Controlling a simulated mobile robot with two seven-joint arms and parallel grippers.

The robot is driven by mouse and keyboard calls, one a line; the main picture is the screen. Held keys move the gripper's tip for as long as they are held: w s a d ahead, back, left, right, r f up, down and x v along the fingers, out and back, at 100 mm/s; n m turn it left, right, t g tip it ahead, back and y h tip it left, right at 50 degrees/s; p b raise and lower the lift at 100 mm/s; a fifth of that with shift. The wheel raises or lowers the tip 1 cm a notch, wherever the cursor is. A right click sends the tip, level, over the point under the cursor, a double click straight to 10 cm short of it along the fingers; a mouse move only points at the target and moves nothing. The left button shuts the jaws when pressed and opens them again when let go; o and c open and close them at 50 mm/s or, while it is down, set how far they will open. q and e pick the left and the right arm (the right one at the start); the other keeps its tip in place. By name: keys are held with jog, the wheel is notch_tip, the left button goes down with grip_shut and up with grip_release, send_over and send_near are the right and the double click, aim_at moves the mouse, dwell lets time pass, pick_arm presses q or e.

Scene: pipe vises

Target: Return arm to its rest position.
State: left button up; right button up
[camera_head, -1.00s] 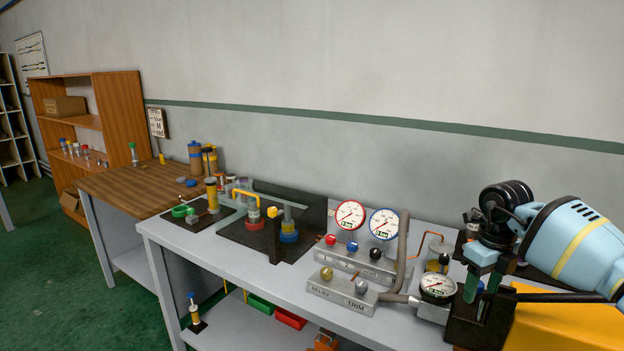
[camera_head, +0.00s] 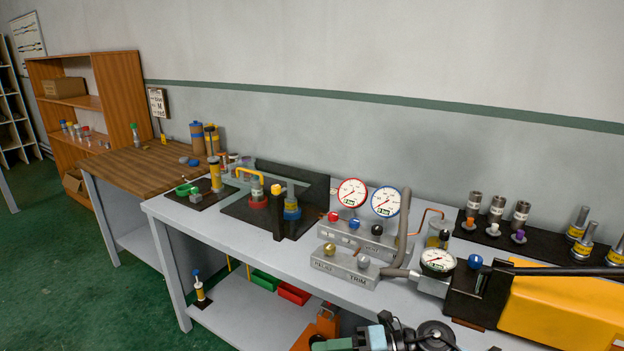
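My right gripper (camera_head: 345,343) is low at the bottom edge of the picture, in front of the bench. Only its dark wrist parts and blue-green finger pieces show, partly cut off by the frame edge. I see nothing held in it, but its opening cannot be made out. The gripper is apart from the bench-top objects. My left gripper is not in view.
The grey bench (camera_head: 240,255) carries two dial gauges (camera_head: 352,192), a valve block (camera_head: 345,265), a blue-capped black block (camera_head: 474,262) and a yellow housing (camera_head: 560,310). Metal fittings (camera_head: 497,208) stand at the back right. An orange tool (camera_head: 322,325) is near the lower shelf.

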jog(key=s+d+f+m+t+h, duration=0.3)
jog(key=s+f+m, duration=0.4)
jog(key=m, duration=0.4)
jog(key=s+d+f+m+t+h, duration=0.3)
jog(key=s+d+f+m+h, duration=0.3)
jog(key=m, duration=0.6)
jog(key=s+d+f+m+t+h, duration=0.2)
jog(key=s+d+f+m+h, duration=0.3)
jog(key=s+d+f+m, duration=0.3)
jog(key=s+f+m, duration=0.1)
jog(key=s+m, duration=0.3)
jog(key=shift+f+t, duration=0.35)
jog(key=shift+t, duration=0.05)
